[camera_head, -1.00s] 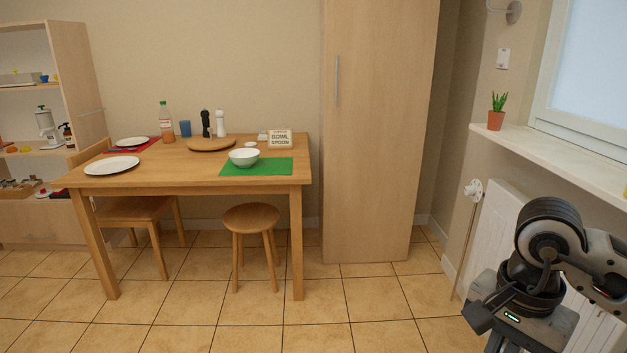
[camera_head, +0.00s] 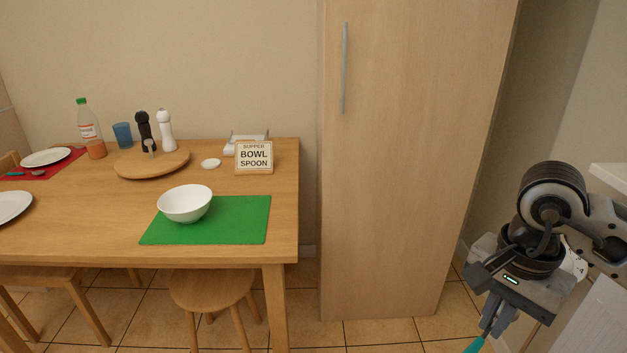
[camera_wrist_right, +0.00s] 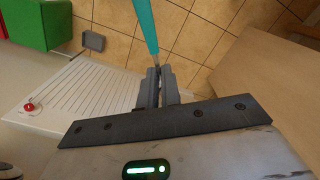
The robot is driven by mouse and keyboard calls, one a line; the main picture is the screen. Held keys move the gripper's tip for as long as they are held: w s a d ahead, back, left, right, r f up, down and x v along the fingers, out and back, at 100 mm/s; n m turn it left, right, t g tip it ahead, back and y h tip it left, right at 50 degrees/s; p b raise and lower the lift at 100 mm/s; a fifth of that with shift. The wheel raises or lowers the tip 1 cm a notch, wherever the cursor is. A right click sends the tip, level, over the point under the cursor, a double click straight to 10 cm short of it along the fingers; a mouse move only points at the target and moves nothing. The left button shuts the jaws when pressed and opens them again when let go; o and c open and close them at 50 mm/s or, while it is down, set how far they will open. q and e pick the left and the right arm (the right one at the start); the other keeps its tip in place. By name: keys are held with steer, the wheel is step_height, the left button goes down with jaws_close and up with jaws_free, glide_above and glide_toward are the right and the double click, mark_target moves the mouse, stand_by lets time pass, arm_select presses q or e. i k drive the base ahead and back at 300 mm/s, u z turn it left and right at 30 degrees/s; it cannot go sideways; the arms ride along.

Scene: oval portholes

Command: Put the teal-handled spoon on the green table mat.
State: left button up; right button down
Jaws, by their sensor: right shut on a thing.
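The green table mat (camera_head: 235,222) lies on the wooden table near its front right corner. A white bowl (camera_head: 185,204) stands on the mat's left part. My right gripper (camera_head: 488,325) is at the lower right of the head view, well right of the table and in front of the tall cabinet. It is shut on the teal-handled spoon, whose teal handle (camera_head: 474,345) shows at the bottom edge. In the right wrist view the handle (camera_wrist_right: 147,22) sticks out from between the closed fingers (camera_wrist_right: 156,88). The spoon's other end is not visible. My left gripper is not in view.
A sign reading "SUPPER BOWL SPOON" (camera_head: 254,158) stands behind the mat. A round board (camera_head: 152,164) with two mills, a bottle (camera_head: 90,130) and a blue cup (camera_head: 122,134) are farther back. A stool (camera_head: 212,288) is under the table. The tall cabinet (camera_head: 400,200) stands right of the table.

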mark_target(257, 214)
steer(key=i, duration=1)
steer(key=u, duration=2)
